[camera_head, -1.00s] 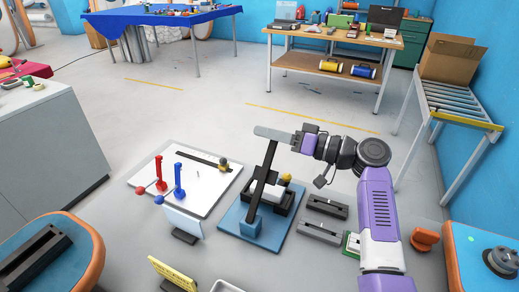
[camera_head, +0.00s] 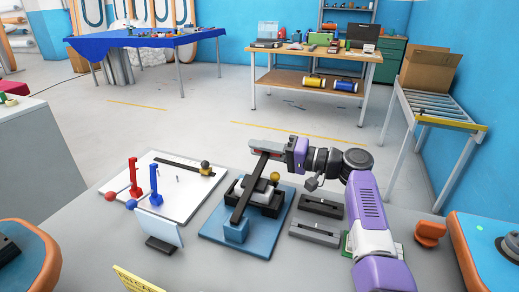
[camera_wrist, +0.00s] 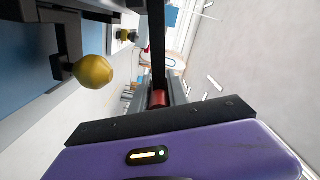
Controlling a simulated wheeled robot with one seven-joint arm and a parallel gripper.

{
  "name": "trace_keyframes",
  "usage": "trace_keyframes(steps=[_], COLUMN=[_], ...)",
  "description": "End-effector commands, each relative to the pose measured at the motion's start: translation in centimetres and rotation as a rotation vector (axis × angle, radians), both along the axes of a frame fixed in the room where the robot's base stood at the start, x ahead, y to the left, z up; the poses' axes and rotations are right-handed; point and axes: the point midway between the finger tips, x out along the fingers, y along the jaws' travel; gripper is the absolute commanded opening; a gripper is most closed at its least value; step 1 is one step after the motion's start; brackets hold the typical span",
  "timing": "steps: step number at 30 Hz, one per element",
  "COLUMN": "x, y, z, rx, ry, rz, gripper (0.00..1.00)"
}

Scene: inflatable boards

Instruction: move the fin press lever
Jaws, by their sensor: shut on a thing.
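The fin press stands on a blue base plate (camera_head: 223,247) in the head view. Its long black lever (camera_head: 247,196) slants up and away from a blue block near the front of the plate. My gripper (camera_head: 267,149) is at the raised far end of the lever and shut on it. In the wrist view the dark lever (camera_wrist: 158,45) runs away from the jaws, with a red piece (camera_wrist: 159,98) between them. A yellow knob (camera_head: 275,176) sits beside the lever, below my gripper; it also shows in the wrist view (camera_wrist: 93,72).
A white board (camera_head: 180,203) with red (camera_head: 133,178) and blue (camera_head: 154,183) upright posts lies left of the press. An orange piece (camera_head: 429,233) stands farther right. The floor beyond is mostly open.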

Motion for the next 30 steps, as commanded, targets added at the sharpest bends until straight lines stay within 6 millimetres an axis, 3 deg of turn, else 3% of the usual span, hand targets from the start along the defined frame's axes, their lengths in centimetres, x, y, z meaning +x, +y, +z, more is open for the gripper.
trace_keyframes(steps=[10, 11, 14, 24, 30], x=[0.0, 0.0, 0.0, -0.1, -0.8], y=[-0.1, -0.1, 0.0, -0.2, -2.5], z=[-0.1, -0.1, -0.1, 0.0, -0.1], rx=[0.000, 0.000, 0.001, 0.000, 0.001], ry=[0.002, 0.002, 0.002, 0.001, 0.002], rz=[0.001, 0.001, 0.000, 0.000, -0.003], gripper=[0.00, 0.24, 0.41, 0.41, 0.41])
